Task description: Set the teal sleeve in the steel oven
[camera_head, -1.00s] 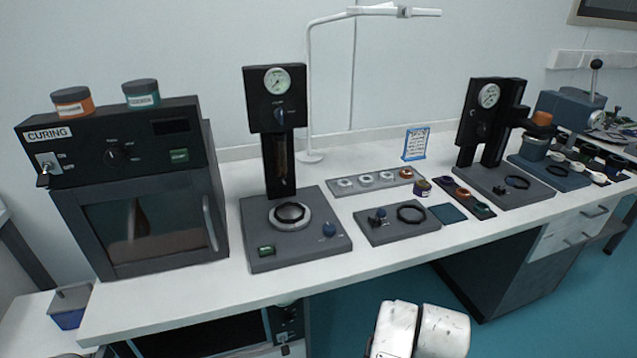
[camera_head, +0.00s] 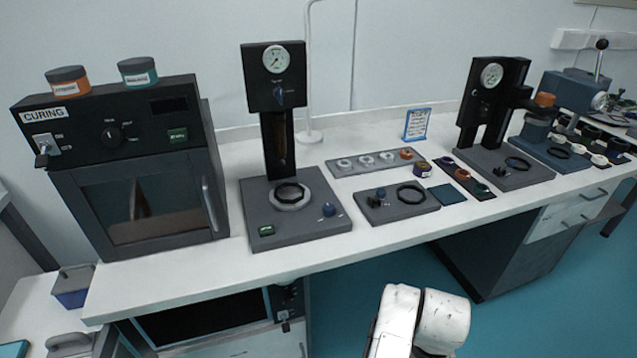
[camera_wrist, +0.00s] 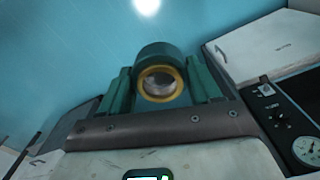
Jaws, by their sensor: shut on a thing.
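My gripper (camera_wrist: 160,95) shows in the wrist view with its green jaws shut on the teal sleeve (camera_wrist: 155,49). The sleeve is a short round tube with a gold-orange ring at its near end. It is held over a teal-blue floor, clear of any surface. In the head view neither the gripper nor the sleeve shows. A dark oven marked CURING (camera_head: 80,185) stands on the left of the bench, its glass door shut. Another oven-like unit (camera_head: 205,322) with a dark front sits under the bench. I cannot tell which is the steel oven.
Two presses, a left one (camera_head: 300,222) and a right one (camera_head: 512,172), stand on the white bench (camera_head: 380,240). Two lidded jars, orange (camera_head: 69,81) and teal (camera_head: 138,73), sit on the CURING oven. The floor (camera_head: 500,325) before the bench is open.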

